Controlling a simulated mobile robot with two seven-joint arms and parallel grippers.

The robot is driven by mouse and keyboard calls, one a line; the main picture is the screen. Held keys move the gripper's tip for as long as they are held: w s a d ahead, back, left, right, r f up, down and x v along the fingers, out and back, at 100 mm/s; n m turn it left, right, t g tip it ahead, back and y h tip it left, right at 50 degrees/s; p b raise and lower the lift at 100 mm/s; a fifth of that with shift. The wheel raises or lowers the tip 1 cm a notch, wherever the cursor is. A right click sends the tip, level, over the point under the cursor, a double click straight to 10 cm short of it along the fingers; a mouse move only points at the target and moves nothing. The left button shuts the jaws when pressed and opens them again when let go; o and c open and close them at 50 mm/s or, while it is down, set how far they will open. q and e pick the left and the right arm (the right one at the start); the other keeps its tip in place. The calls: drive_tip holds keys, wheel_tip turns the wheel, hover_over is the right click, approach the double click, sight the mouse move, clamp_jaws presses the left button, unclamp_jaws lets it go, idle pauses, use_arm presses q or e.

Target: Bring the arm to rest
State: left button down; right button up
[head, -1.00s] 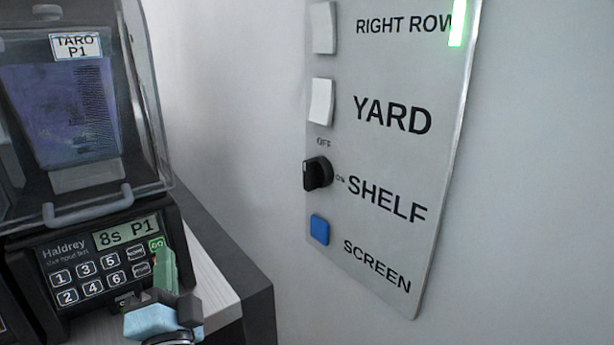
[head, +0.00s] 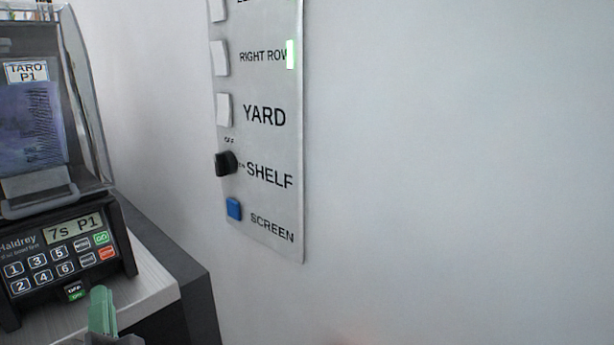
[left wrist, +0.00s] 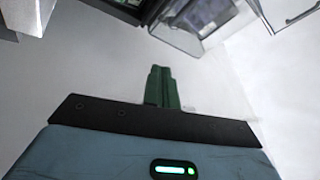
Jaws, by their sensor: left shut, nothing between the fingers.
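My left gripper (head: 102,305) shows at the bottom left of the head view, with green fingers shut and nothing between them. It is just in front of the cup sealer's keypad, apart from it, over the pale counter. In the left wrist view the shut green fingers (left wrist: 161,86) point at a plain pale surface. My right gripper does not show.
A grey wall panel (head: 265,225) carries white switches, a black knob (head: 226,163) by "SHELF" and a blue button (head: 234,209) by "SCREEN". A green light is lit by "RIGHT ROW". The counter (head: 150,285) ends at a dark edge. The wall on the right is bare.

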use_arm(q)
drive_tip(key=s+d+f+g+h+p, duration=0.2)
drive_tip(key=f+h, duration=0.3)
drive_tip(key=f, duration=0.5)
drive_tip(key=s+d+f+g+h+p, duration=0.15)
drive_tip(key=f+h, duration=0.25)
drive_tip(key=f, duration=0.7)
drive_tip(key=s+d+f+n+g+h+p, duration=0.1)
drive_tip(key=s+d+f+n+g+h, duration=0.1)
drive_tip(key=s+f, duration=0.6)
drive_tip(key=s+d+f+n+g+h+p, duration=0.2)
drive_tip(key=s+f+n+g, duration=0.2)
drive_tip(key=s+f, duration=0.5)
drive_tip(key=s+g, duration=0.1)
drive_tip(key=s, duration=0.6)
drive_tip(key=shift+s+d+h, duration=0.2)
drive_tip(key=shift+d+h, duration=0.1)
drive_tip(key=shift+h, duration=0.1)
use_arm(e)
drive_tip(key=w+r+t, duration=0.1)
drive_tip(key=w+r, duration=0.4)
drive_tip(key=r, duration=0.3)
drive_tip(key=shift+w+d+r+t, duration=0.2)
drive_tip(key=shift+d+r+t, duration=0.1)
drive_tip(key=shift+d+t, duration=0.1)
use_arm(q)
drive_tip(key=shift+f, duration=0.1)
